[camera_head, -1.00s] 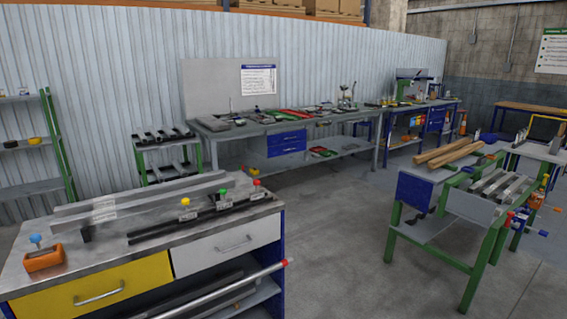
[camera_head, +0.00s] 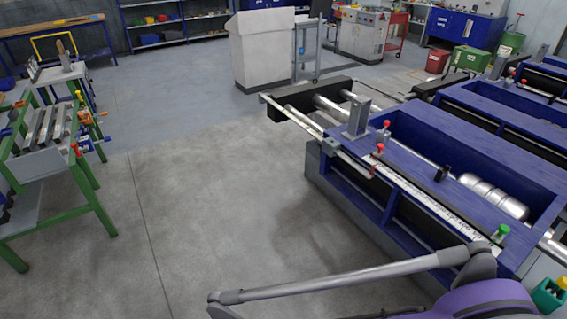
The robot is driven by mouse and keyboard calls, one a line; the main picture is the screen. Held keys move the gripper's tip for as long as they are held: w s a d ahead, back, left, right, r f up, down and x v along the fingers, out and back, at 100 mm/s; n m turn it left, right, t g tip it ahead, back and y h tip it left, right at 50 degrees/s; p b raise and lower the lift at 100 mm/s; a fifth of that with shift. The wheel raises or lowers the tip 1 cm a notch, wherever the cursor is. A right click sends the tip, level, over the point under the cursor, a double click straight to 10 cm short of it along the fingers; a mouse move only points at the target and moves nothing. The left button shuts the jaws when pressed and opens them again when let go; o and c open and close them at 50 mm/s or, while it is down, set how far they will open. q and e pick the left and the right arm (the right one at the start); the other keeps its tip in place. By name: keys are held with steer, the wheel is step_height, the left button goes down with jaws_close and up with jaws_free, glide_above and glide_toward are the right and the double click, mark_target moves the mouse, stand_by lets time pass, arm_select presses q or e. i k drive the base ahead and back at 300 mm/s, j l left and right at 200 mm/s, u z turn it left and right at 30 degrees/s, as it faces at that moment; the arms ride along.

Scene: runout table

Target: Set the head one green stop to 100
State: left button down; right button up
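A green-knobbed stop (camera_head: 501,232) sits at the near right end of a white printed scale (camera_head: 440,213) on the nearest blue machine (camera_head: 470,160). The scale's numbers are too small to read. Two red-knobbed stops, one (camera_head: 386,124) and another (camera_head: 380,148), stand towards the far left end of the same machine. I cannot tell which head is head one. Neither of my grippers is in view. A grey arm link, apparently mine, crosses the bottom right in front of the machine.
More blue machines (camera_head: 540,75) stand behind at the right. A green-legged rack (camera_head: 60,190) with bars stands at the left. A grey cabinet (camera_head: 262,50) is at the back. The grey floor (camera_head: 200,190) between rack and machine is clear. A teal container (camera_head: 548,296) shows at bottom right.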

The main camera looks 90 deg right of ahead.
mark_target(498, 236)
steer(key=z, duration=4.1)
